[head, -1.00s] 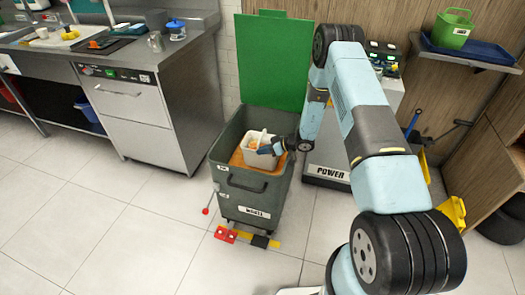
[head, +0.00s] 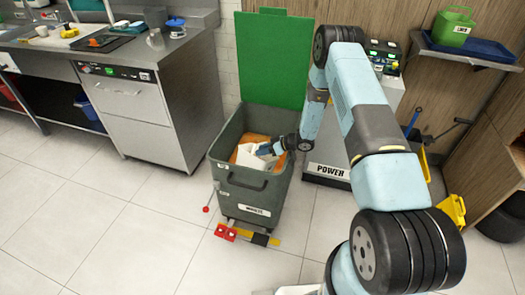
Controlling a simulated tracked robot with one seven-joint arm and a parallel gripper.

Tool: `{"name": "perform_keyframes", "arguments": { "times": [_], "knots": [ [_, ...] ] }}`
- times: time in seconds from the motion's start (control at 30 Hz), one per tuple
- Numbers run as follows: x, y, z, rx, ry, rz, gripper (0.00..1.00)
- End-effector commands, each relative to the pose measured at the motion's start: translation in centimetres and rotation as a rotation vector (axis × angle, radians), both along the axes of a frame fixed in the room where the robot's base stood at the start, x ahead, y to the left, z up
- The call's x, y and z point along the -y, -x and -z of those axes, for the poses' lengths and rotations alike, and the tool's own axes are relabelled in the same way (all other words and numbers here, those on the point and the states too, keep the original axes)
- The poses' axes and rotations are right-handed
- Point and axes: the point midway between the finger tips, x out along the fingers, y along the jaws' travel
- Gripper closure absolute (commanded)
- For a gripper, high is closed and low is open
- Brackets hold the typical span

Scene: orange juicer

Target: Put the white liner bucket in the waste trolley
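The waste trolley (head: 237,190) is a dark grey-green wheeled bin with a white label on its front. Its green lid (head: 273,60) stands open at the back. The white liner bucket (head: 249,157) is inside the trolley mouth, low and apparently tilted, with orange-brown material (head: 252,139) visible behind it. My gripper (head: 266,150) reaches into the trolley from the right, at the bucket's right side. The fingers are too small and partly hidden to tell whether they grip the bucket.
A POWER-labelled machine (head: 328,171) stands right of the trolley. A steel counter (head: 150,100) is at the left. A red and yellow-black floor stop (head: 245,236) lies at the trolley's front wheels. The floor at left is clear.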

Motion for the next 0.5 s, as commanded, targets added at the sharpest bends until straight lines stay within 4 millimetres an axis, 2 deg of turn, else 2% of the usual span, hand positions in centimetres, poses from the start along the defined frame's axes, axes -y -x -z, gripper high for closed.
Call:
{"name": "perform_keyframes", "arguments": {
  "times": [0.2, 0.5],
  "knots": [
    [-0.1, -0.1, -1.4, 0.002, 0.000, -0.001, 0.64],
    [4.9, 1.2, -4.1, 0.002, 0.000, 0.003, 0.64]
  ]
}}
